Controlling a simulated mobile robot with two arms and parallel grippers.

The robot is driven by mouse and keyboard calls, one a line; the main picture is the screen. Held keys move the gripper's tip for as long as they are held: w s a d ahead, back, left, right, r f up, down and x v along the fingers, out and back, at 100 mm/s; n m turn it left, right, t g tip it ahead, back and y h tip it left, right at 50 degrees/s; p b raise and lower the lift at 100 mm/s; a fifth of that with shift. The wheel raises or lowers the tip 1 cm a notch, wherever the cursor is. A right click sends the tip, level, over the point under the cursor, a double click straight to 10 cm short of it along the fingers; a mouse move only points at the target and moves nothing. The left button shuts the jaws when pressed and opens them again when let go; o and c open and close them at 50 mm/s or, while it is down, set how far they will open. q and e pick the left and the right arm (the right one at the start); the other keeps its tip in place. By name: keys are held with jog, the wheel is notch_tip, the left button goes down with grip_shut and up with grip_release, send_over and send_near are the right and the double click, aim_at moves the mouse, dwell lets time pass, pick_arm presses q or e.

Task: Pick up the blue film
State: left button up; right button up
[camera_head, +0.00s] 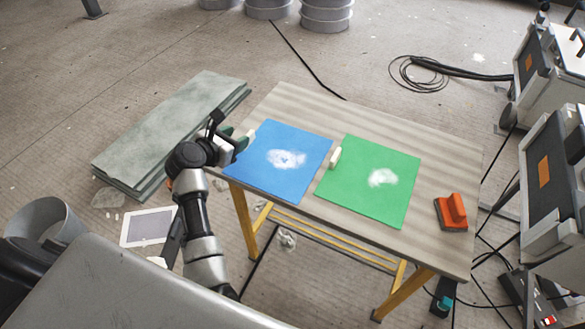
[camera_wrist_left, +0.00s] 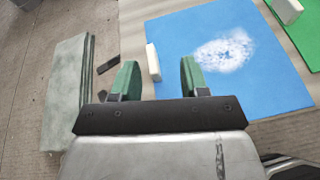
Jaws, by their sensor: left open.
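The blue film (camera_head: 284,176) lies flat on the left part of the table, with a white powdery patch near its middle. It also shows in the wrist view (camera_wrist_left: 235,90). A small white block (camera_wrist_left: 153,62) stands at its left edge. My left gripper (camera_head: 232,138) is at the table's left end, beside that edge. In the wrist view, its green fingertips (camera_wrist_left: 159,72) are apart, with the white block slightly ahead of the gap between them. The gripper is open and holds nothing. My right gripper is in neither view.
A green sheet (camera_head: 370,205) with its own white block (camera_head: 335,157) lies right of the film. An orange tool (camera_head: 451,212) sits at the table's (camera_head: 300,103) right end. Grey slabs (camera_head: 165,130) lie on the floor to the left. Equipment cases (camera_head: 560,170) stand to the right.

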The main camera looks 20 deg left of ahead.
pick_arm(q)
jog(key=f, duration=0.1)
jog(key=s+a+f+n, duration=0.1)
jog(key=s+f+n+y, duration=0.1)
jog(key=shift+s+a+f, duration=0.15)
jog(key=shift+s+a, duration=0.1)
jog(key=shift+n, duration=0.3)
jog(key=x, duration=0.2)
jog(key=b+x, duration=0.1)
jog(key=x, duration=0.2)
jog(key=shift+a+f, duration=0.1)
jog(key=shift+a, duration=0.1)
jog(key=x, duration=0.2)
jog(key=b+x, duration=0.1)
jog(key=x, duration=0.2)
jog(key=shift+w, duration=0.45)
jog(key=shift+r, duration=0.25)
grip_shut()
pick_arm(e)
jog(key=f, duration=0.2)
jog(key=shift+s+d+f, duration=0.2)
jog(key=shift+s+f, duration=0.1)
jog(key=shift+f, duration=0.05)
